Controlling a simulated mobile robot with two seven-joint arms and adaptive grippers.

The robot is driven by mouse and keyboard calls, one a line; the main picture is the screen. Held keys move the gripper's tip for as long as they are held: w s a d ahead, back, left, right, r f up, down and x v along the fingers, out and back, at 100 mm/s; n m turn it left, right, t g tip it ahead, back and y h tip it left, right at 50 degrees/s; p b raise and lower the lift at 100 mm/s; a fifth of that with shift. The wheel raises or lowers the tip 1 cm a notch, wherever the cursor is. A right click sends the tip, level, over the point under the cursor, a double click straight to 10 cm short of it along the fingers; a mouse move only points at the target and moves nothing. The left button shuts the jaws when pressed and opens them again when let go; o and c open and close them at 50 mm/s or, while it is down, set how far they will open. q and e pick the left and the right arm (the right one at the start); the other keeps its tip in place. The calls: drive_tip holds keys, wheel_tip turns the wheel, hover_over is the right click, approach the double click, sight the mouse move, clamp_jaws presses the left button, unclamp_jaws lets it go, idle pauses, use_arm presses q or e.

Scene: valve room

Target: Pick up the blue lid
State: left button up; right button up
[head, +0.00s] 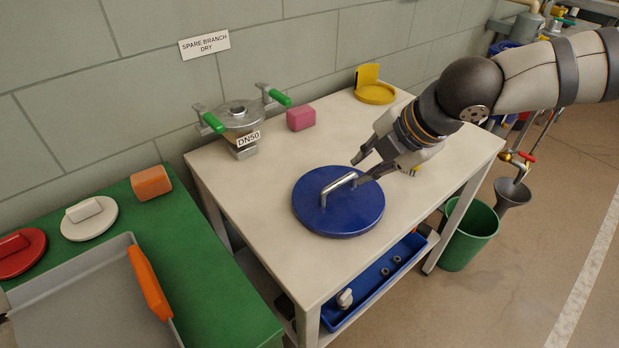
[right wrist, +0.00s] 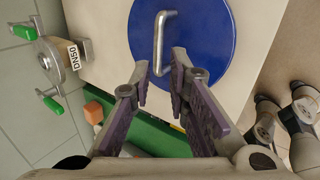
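The blue lid (head: 338,215) lies flat on the light table, a round disc with a silver bar handle (head: 338,187) on top. My right gripper (head: 359,172) is at the handle's far right end, coming in from the upper right. In the right wrist view the gripper (right wrist: 163,72) is open, with a gap between its fingers. The near end of the handle (right wrist: 160,40) shows in line with that gap; I cannot tell whether the fingers are around it or just above it. The lid (right wrist: 205,40) also shows there. My left gripper is not in view.
The table (head: 260,265) also holds a DN50 flanged fitting (head: 240,120) with green-handled clamps, a pink block (head: 301,117) and a yellow lid (head: 375,94). A blue tray (head: 375,283) is on the shelf below. A green bin (head: 470,235) stands at right, a green bench (head: 190,240) at left.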

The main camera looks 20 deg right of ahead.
sight(341, 180)
drive_tip(key=shift+m, duration=0.4)
drive_tip(key=x, duration=0.1)
drive_tip(key=b+x, duration=0.1)
drive_tip(key=x, duration=0.1)
drive_tip(key=b+x, duration=0.1)
drive_tip(key=x, duration=0.1)
drive_tip(key=shift+s+f, duration=0.25)
drive_tip(key=shift+s, duration=0.05)
drive_tip(key=shift+w+a+f+b, duration=0.25)
drive_tip(key=shift+w+f+b, duration=0.1)
drive_tip(key=shift+w, duration=0.15)
drive_tip(key=b+x, duration=0.1)
drive_tip(key=x, duration=0.3)
drive_tip(key=shift+w+f, duration=0.15)
drive_tip(key=shift+w, duration=0.15)
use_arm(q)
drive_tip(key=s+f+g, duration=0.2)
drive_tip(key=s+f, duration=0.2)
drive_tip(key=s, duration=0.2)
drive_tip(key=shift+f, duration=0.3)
use_arm(e)
clamp_jaws()
drive_tip(key=shift+r, duration=0.3)
